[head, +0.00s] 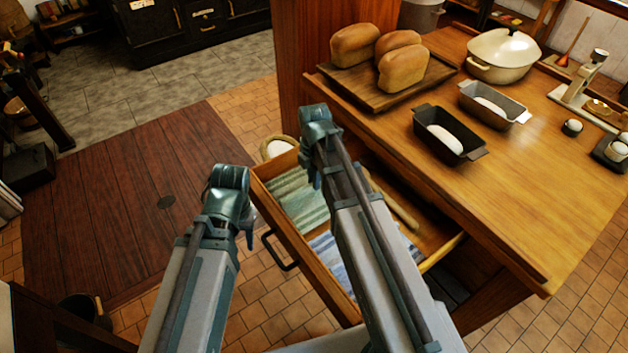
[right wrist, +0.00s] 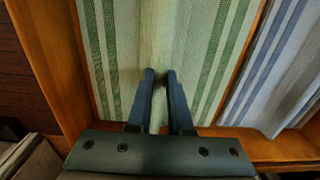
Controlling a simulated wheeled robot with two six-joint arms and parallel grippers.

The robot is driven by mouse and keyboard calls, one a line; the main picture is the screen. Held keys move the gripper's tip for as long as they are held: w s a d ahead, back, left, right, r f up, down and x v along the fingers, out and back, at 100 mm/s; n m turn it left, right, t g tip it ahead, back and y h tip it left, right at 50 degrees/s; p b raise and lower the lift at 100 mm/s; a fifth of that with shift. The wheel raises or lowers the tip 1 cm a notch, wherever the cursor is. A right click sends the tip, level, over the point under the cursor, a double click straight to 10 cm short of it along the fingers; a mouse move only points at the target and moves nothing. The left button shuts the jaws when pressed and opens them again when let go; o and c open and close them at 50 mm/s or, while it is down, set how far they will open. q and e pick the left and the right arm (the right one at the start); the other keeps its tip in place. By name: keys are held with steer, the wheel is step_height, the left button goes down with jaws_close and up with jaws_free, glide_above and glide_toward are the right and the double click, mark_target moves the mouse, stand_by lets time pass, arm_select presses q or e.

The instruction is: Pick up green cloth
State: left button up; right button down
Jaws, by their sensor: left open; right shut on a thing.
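The green cloth (head: 290,206), pale with green stripes, lies in the open drawer (head: 444,252). In the right wrist view the green cloth (right wrist: 112,50) spreads out below my right gripper (right wrist: 160,76). The two fingers are close together, shut on a pinch of the cloth near its middle. In the head view my right gripper (head: 317,180) reaches down over the drawer, and its arm hides part of the inside. My left gripper (head: 247,236) is open, outside the drawer to its left, apart from the cloth.
A blue-striped cloth (head: 328,250) lies in the same drawer, beside the green one, and a wooden rolling pin (head: 396,205) lies further in. The wooden counter (head: 540,190) above holds bread loaves (head: 402,68), a dark loaf tin (head: 424,126) and a cream pot (head: 503,56).

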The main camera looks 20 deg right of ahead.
step_height(320, 180, up, 9)
steer(key=p, duration=0.8)
steer(key=shift+p, duration=0.3)
